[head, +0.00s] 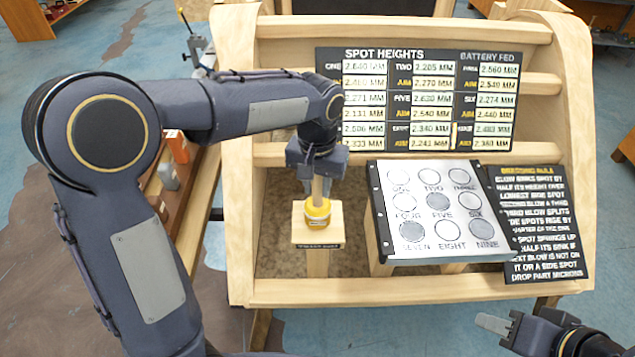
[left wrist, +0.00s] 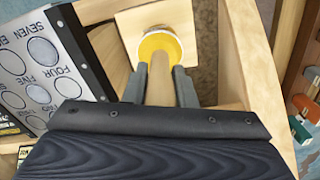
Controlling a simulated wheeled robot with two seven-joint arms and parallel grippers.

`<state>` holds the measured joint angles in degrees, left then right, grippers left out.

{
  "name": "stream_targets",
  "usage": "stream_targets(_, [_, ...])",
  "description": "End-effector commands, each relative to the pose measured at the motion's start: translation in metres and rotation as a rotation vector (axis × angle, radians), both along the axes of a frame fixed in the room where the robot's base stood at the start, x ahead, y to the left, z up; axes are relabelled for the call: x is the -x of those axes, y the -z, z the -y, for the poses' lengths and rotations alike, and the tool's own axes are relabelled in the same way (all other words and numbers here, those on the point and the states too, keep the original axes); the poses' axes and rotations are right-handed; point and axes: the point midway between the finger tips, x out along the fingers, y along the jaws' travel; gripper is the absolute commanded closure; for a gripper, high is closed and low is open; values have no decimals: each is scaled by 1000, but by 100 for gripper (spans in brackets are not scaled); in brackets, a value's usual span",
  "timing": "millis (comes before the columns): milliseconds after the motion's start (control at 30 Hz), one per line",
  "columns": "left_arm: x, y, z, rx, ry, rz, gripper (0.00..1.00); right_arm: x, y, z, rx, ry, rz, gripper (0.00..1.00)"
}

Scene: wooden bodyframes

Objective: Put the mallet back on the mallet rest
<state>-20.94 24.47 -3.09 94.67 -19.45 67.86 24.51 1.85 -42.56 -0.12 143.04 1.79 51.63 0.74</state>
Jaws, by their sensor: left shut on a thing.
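The mallet has a yellow head (head: 318,214) and a pale wooden handle pointing up. My left gripper (head: 317,184) is shut on the handle from above, and the mallet looks upright. The mallet rest (head: 300,232) is a square wooden block on a post with a dark label on its front. The yellow head is over the top of the block; I cannot tell whether it touches. In the left wrist view the handle (left wrist: 160,90) lies between the two fingers, with the head against the pale block (left wrist: 130,30) beyond. My right gripper (head: 495,324) is empty at the lower right.
A tilted white panel (head: 440,252) with numbered circles stands right of the rest. A black text board (head: 535,220) leans beside it. The spot heights board (head: 417,100) is behind. A wooden frame (head: 400,291) surrounds these, and a side shelf with small items is at left.

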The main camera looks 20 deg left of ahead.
Motion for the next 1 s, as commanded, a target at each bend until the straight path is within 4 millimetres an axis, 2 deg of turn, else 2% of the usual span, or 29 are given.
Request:
stream_targets(233, [0, 4, 0, 1, 0, 1, 100, 0, 3, 0, 0, 0, 0, 64])
stream_targets(267, [0, 3, 0, 0, 0, 0, 73, 0, 3, 0, 0, 0, 0, 64])
stream_targets(400, [0, 3, 0, 0, 0, -1, 55, 0, 2, 0, 0, 0, 0, 64])
stream_targets(667, [0, 3, 0, 0, 0, -2, 54, 0, 2, 0, 0, 0, 0, 64])
stream_targets(800, [0, -5, 1, 1, 0, 1, 54, 0, 0, 0, 0, 0, 0, 64])
stream_targets(867, [-1, -13, 1, 1, 0, 2, 54, 0, 1, 0, 0, 0, 0, 64])
stream_targets(1000, [0, -42, 1, 3, 0, 5, 54, 0, 2, 0, 0, 0, 0, 64])
